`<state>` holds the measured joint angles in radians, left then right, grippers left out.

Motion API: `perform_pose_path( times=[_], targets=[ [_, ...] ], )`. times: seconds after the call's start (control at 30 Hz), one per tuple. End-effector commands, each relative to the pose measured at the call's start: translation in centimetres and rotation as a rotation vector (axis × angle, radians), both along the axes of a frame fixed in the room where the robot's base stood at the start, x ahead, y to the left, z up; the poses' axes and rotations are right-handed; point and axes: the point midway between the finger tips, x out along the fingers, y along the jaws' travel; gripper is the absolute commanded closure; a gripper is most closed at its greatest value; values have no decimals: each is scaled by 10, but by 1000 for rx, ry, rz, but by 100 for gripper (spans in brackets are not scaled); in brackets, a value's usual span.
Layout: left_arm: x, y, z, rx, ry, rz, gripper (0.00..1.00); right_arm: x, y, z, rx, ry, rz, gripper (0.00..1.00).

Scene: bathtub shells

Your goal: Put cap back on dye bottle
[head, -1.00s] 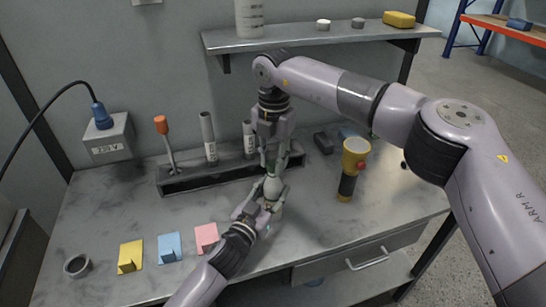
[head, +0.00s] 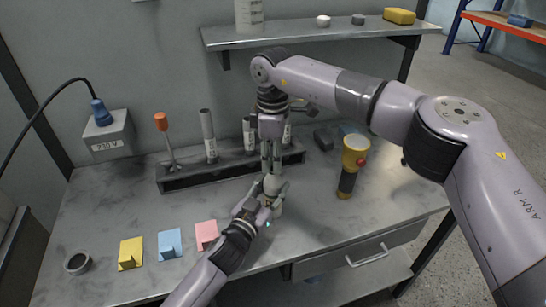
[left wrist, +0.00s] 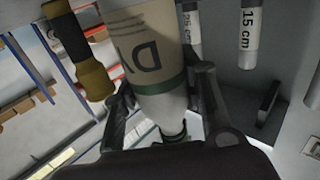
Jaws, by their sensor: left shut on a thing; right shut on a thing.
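The dye bottle (head: 277,207) stands upright, pale, in the jaws of my left gripper (head: 268,196). In the left wrist view the bottle (left wrist: 145,50) shows large letters "DY" and a green band, with the fingers on either side of it. A narrow part with a dark green ring shows at that view's bottom. My right gripper (head: 270,171) points straight down above the bottle, its fingertips at the bottle's top. It is shut on the cap, which its fingers hide almost wholly. I cannot tell how the cap sits on the neck.
A dark rack (head: 200,177) with an orange-handled tool and several tubes stands behind. A yellow torch (head: 355,155) stands to the right. Pink (head: 206,235), blue (head: 169,246) and yellow (head: 130,254) note pads and a grey ring (head: 77,264) lie to the left.

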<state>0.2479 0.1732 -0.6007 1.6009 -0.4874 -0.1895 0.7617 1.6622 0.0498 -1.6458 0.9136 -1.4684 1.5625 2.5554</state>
Motion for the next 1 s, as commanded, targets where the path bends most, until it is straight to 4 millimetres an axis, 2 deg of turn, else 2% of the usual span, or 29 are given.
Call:
perform_pose_path(
  times=[0.13,0.3,0.67,0.7,1.0],
  targets=[
    [0,0,-1,2,1,0,100,0,1,2,-3,-6,-281,85],
    [0,0,-1,2,1,0,100,0,1,1,-1,-3,-446,85],
    [0,0,-1,2,1,-1,100,0,1,1,2,0,-479,85],
    [0,0,-1,2,1,-1,100,0,1,1,2,0,-478,73],
    [0,0,-1,1,2,-1,100,0,0,0,1,0,-478,55]
  ],
)
